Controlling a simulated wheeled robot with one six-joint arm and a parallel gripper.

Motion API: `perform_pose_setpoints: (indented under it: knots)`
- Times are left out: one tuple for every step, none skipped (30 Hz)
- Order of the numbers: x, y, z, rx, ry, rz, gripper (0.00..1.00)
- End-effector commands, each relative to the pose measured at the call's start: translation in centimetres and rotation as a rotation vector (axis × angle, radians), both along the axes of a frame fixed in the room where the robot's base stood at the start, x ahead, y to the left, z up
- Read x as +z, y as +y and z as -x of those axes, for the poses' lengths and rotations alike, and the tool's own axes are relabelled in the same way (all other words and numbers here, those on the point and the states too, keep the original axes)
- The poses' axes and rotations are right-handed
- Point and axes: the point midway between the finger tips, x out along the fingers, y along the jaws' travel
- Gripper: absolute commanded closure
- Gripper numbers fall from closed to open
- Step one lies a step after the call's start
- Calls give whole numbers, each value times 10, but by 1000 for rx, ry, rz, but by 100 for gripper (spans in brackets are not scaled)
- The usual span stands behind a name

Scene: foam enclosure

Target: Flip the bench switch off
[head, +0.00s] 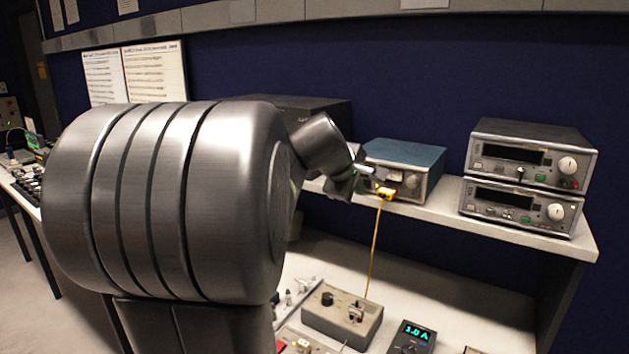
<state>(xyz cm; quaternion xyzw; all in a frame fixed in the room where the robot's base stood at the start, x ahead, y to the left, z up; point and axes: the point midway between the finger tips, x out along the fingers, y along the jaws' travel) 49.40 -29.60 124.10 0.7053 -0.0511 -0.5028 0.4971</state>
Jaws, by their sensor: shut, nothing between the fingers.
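No part is clearly marked as the bench switch. A beige-grey box (340,322) on the bench has a black knob (327,298) and a small fitting (356,308) on top, too small to tell whether it is a switch or which way it is set. My gripper (364,172) is shut and empty, in front of the blue-topped instrument (412,154) on the shelf, well above the beige-grey box. Its fingertips are small and partly hidden by my wrist. A yellow plug (384,193) shows just right of my gripper; I cannot tell whether they touch.
A yellow cable (375,245) hangs from the plug to the bench. A meter (412,338) reads 1.0 A. Two stacked instruments (527,155) stand on the shelf (450,200) at right. A dark box (315,112) stands behind my arm, which hides much of the left.

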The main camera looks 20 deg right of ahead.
Motion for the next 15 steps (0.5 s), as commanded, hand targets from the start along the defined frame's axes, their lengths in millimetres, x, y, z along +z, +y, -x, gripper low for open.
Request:
perform_pose_setpoints:
  knots:
    - [2, -5, -4, -2, 2, -1, 100]
    - [3, -7, -6, -2, 1, 0, 100]
    - [3, -10, -8, -1, 1, -1, 100]
    - [3, -11, -9, -1, 1, 0, 100]
    - [3, -12, -10, -1, 2, -1, 100]
    - [3, -14, -11, -1, 2, -1, 100]
    - [3, -14, -12, -1, 1, 0, 100]
    - [3, -15, -12, -1, 1, 0, 100]
    - [3, -15, -13, 0, 1, -1, 100]
    - [3, -16, -13, 0, 1, -1, 100]
    - [3, -16, -13, 0, 1, -1, 100]
    - [3, -16, -13, 0, 1, -1, 100]
    - [3, -16, -13, 0, 1, -1, 100]
    - [3, -16, -13, 0, 1, -1, 100]
    - [3, -16, -13, 0, 1, -1, 100]
